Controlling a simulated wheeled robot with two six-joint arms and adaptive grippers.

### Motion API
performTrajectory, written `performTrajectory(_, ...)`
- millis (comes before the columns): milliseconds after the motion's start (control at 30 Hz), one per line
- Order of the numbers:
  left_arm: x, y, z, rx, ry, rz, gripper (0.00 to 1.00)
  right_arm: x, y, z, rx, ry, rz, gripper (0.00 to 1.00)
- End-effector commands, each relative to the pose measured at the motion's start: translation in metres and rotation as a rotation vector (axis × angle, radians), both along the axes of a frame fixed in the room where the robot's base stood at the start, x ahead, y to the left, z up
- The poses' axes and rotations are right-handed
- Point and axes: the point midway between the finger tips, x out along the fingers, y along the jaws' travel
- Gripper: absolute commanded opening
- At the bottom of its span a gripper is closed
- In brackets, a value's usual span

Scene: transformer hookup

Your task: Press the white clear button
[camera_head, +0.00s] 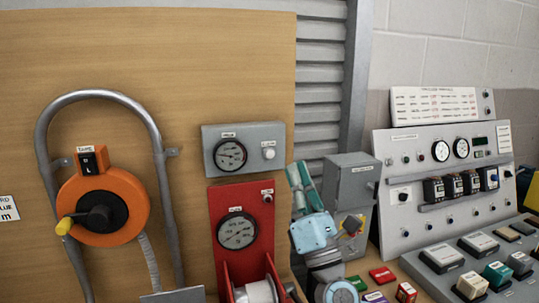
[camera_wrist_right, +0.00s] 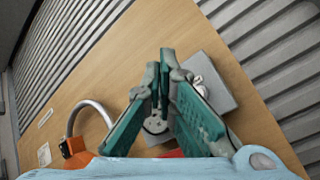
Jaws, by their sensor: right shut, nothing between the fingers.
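A round white button (camera_head: 269,153) sits on the right side of a grey gauge box (camera_head: 210,135) on the wooden board. My right gripper (camera_head: 299,170) is shut and empty, with teal fingers pointing up, to the right of both panels. In the right wrist view its fingertips (camera_wrist_right: 166,56) are together in front of the grey box (camera_wrist_right: 232,88), partly covering its gauge. My left gripper is not in view.
An orange round device (camera_head: 135,200) with a yellow-tipped lever and a grey pipe loop is at the left. A grey box (camera_head: 366,172) stands just right of my gripper. A control console (camera_head: 410,150) with several switches and buttons fills the right side.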

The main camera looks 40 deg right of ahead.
Motion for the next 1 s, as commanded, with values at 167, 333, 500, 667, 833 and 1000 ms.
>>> performTrajectory(167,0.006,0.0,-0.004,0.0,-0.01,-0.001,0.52,0.014,-0.005,-0.001,0.003,-0.003,-0.002,0.0)
performTrajectory(333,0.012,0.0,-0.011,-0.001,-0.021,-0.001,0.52,0.038,-0.013,-0.002,0.003,-0.003,0.001,0.0)
performTrajectory(500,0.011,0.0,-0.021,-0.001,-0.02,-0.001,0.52,0.062,-0.02,-0.003,0.004,-0.002,0.001,0.0)
performTrajectory(667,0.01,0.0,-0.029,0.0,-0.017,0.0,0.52,0.077,-0.025,-0.002,0.003,-0.002,0.002,0.0)
performTrajectory(833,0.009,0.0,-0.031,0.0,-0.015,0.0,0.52,0.083,-0.027,0.0,0.002,0.0,0.005,0.0)
performTrajectory(1000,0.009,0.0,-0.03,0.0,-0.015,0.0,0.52,0.083,-0.027,0.0,0.002,0.0,0.005,0.0)
